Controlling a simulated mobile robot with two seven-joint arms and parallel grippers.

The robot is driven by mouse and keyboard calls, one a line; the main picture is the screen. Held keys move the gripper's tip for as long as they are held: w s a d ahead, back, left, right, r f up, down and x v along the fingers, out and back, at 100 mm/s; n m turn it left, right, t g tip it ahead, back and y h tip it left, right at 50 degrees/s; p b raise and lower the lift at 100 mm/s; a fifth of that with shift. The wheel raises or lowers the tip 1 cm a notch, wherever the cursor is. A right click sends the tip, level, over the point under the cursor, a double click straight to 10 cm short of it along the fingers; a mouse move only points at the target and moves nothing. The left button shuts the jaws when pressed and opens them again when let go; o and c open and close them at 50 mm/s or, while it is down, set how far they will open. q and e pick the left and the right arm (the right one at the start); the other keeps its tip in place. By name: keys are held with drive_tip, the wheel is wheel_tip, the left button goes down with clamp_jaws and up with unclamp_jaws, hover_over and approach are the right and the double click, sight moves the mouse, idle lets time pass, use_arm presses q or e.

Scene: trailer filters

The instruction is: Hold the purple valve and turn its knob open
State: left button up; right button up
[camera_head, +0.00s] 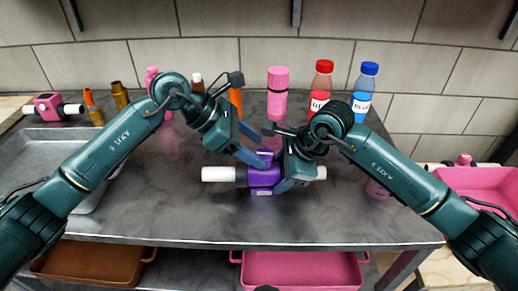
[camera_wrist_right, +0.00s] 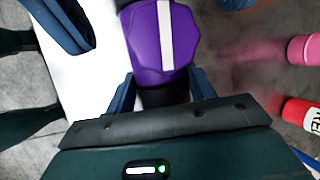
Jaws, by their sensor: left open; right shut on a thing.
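The purple valve (camera_head: 263,180) lies on the dark table with white pipe ends (camera_head: 218,174) sticking out left and right. Its purple knob (camera_head: 265,155) is on top, partly hidden by my grippers. My right gripper (camera_head: 284,176) is shut on the valve's right side. In the right wrist view the purple valve body (camera_wrist_right: 150,45) with a white stripe shows beyond the fingers, and a black collar (camera_wrist_right: 165,95) sits between them. My left gripper (camera_head: 255,148) is open, its fingers close to the knob from the upper left. I cannot tell whether they touch it.
Behind stand a pink bottle (camera_head: 278,92), a red-capped bottle (camera_head: 322,85) and a blue-capped bottle (camera_head: 364,88). A metal tray (camera_head: 50,150) is at left, with a pink valve (camera_head: 48,107) behind it. Pink bins (camera_head: 480,180) are at right and below (camera_head: 300,270). The front table strip is clear.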

use_arm(q)
drive_tip(key=shift+x, duration=1.05)
use_arm(e)
drive_tip(key=shift+s+f, duration=0.1)
drive_tip(key=shift+f, duration=0.1)
use_arm(q)
drive_tip(key=c, duration=1)
drive_tip(key=shift+s+n+t, duration=0.15)
drive_tip(key=shift+n+t, duration=0.45)
drive_tip(key=shift+n, duration=0.2)
drive_tip(key=o, duration=1)
